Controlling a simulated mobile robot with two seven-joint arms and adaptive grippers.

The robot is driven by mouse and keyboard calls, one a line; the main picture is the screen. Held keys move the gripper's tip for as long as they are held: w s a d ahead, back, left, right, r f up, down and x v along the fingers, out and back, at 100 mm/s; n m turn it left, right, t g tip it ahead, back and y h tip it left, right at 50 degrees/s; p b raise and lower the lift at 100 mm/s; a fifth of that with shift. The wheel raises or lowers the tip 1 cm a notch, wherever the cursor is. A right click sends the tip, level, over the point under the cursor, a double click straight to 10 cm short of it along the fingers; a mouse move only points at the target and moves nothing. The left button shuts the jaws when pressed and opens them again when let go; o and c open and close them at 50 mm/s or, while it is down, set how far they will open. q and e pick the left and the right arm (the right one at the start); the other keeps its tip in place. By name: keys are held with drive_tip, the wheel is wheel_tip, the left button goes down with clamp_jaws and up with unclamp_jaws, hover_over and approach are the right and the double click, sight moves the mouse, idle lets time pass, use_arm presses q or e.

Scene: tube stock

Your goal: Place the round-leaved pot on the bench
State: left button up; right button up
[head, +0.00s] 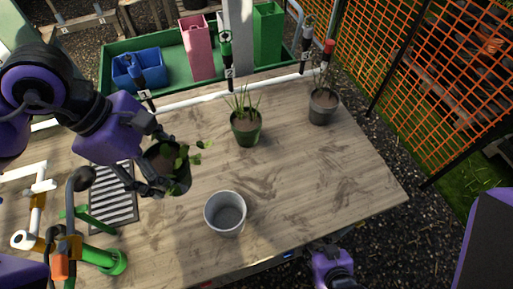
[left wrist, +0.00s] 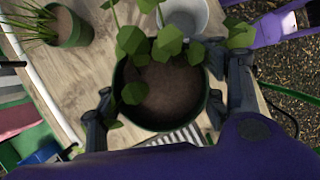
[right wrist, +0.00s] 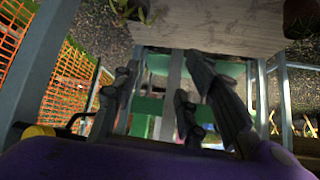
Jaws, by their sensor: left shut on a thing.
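The round-leaved pot (head: 180,184) is dark green, with brown soil and several broad green leaves. My left gripper (head: 158,163) is shut on it, with fingers on both sides of its wall. In the left wrist view the pot (left wrist: 160,122) fills the middle, soil facing the camera. It appears tilted a little in the head view; whether its base touches the bench is hidden. The wooden bench (head: 310,170) lies beneath. My right gripper (head: 332,262) is beyond the bench's front edge; in the right wrist view (right wrist: 160,98) its fingers are spread and empty.
An empty grey-white pot (head: 226,213) stands right of the held pot. A grassy green pot (head: 246,132) and a grey pot (head: 323,107) stand farther back. The bench's right part is clear.

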use_arm(q)
drive_tip(key=shift+n, duration=0.4)
drive_tip(key=shift+w+r+n+t, duration=0.1)
drive_tip(key=shift+n+t, duration=0.2)
drive_tip(key=f+b, duration=0.1)
drive_tip(key=w+a+f+b, duration=0.1)
drive_tip(key=b, duration=0.1)
drive_tip(key=w+a+f, duration=0.2)
drive_tip(key=w+f, duration=0.1)
drive_tip(key=w+a+f+b, duration=0.1)
drive_tip(key=w+a+f, duration=0.1)
drive_tip(key=w+f, duration=0.2)
drive_tip(key=w+a+f, duration=0.2)
drive_tip(key=w+f, duration=0.1)
drive_tip(key=shift+w+a+f, duration=0.15)
drive_tip(key=shift+w+f, duration=0.2)
drive_tip(key=shift+f, duration=0.1)
use_arm(e)
drive_tip(key=shift+g, duration=0.3)
drive_tip(key=f, duration=0.1)
drive_tip(key=s+f, duration=0.1)
drive_tip(key=f, duration=0.1)
drive_tip(key=d+f, duration=0.1)
drive_tip(key=f, duration=0.1)
drive_tip(key=shift+s, duration=0.4)
